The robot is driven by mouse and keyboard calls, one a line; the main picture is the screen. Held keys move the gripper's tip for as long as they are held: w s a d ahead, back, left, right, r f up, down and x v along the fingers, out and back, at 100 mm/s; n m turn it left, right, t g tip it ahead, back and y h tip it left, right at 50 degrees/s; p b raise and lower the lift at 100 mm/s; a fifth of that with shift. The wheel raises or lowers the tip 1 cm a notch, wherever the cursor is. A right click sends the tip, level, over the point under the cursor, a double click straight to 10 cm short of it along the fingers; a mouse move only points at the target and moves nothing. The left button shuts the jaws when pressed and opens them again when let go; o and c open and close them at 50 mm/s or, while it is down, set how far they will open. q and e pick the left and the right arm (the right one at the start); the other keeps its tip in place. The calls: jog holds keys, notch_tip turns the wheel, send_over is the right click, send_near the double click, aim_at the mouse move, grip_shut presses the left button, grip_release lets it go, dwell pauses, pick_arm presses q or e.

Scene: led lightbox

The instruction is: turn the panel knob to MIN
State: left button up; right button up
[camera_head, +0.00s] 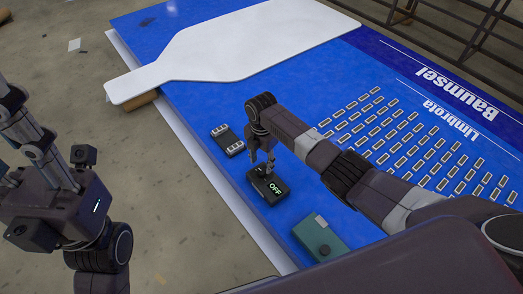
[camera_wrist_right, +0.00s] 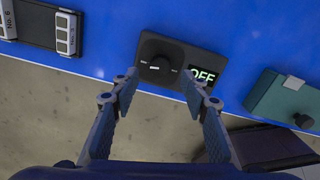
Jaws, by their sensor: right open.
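The dark control panel (camera_wrist_right: 205,56) lies on the blue board, with a round black knob (camera_wrist_right: 160,58) and a small lit display (camera_wrist_right: 202,76) reading OFF. The panel also shows in the head view (camera_head: 265,197), where my gripper partly covers it. Small white marks sit on and around the knob, too small to read. My right gripper (camera_wrist_right: 160,82) is open, pointing down, with its two fingertips apart on either side of the knob's near edge. I cannot tell whether they touch it. My left gripper (camera_head: 22,122) is at the left, away from the panel; its fingers are unclear.
A dark module with white blocks (camera_head: 228,140) lies beyond the panel. A teal box (camera_head: 319,238) with a black knob lies on the near side. A large white bottle-shaped sheet (camera_head: 240,50) and rows of small pieces (camera_head: 415,140) cover other parts of the blue board (camera_head: 190,125).

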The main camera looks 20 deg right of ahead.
aim_at(261, 171)
notch_tip(261, 171, up, 7)
jog(key=shift+r, duration=0.15)
dwell(0.5)
